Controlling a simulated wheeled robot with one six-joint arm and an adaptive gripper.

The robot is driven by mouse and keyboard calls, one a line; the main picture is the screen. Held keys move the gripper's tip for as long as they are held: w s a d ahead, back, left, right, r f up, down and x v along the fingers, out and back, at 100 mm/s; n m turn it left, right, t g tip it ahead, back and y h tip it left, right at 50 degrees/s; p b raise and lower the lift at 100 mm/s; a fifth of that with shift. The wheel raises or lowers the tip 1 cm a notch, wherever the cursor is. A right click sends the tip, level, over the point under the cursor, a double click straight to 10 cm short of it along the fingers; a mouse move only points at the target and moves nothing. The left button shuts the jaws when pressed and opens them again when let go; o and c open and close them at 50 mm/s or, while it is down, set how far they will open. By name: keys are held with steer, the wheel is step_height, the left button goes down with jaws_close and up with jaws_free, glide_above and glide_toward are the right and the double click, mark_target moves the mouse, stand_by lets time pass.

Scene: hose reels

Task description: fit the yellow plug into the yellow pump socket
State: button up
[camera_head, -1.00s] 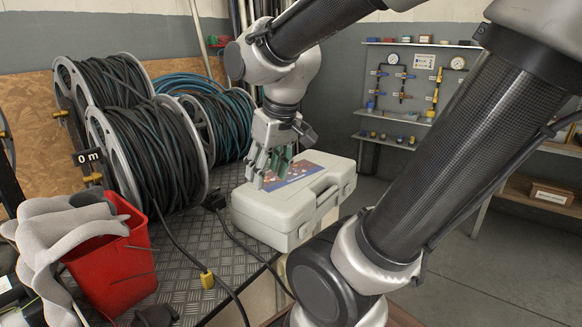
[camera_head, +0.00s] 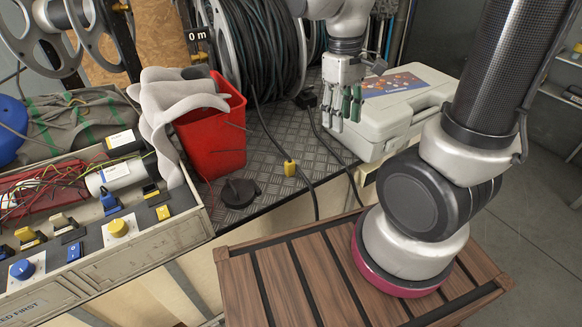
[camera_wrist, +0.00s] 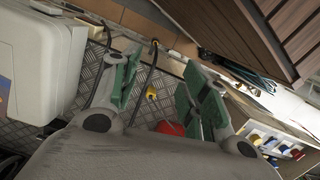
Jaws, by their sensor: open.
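The yellow plug (camera_head: 290,168) is on a dark cable lying on the tread-plate bench, near its front edge. It also shows in the wrist view (camera_wrist: 151,92), between my fingers in the picture but farther away. My gripper (camera_head: 345,104) is open and empty, with green-padded fingers, in front of the grey case and above the bench. Its fingers also show spread in the wrist view (camera_wrist: 160,88). A round yellow fitting (camera_head: 119,228) on a white plate, apparently the yellow pump socket, is on the panel at the left. I cannot see into its opening.
The grey case (camera_head: 405,108) stands right of my gripper. A black round cap (camera_head: 240,192) lies on the bench. Hose reels (camera_head: 262,60) stand behind. A blue round fitting (camera_head: 22,269) is farther left.

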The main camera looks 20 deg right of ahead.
steer(key=w+a+f+n, duration=0.3)
steer(key=f+n, duration=0.2)
steer(key=f, duration=0.3)
steer(key=w+a+f+n, duration=0.3)
steer(key=w+f+n, duration=0.1)
steer(key=f, duration=0.3)
steer(key=n+t, duration=0.1)
steer(key=n, duration=0.6)
glide_above(290, 162)
steer(key=shift+s+a+f, duration=0.15)
steer(key=shift+s+f, duration=0.05)
steer(key=shift+f, duration=0.55)
steer(key=f, duration=0.7)
steer(key=shift+w+f, duration=0.25)
steer(key=shift+f, duration=0.1)
jaws_close()
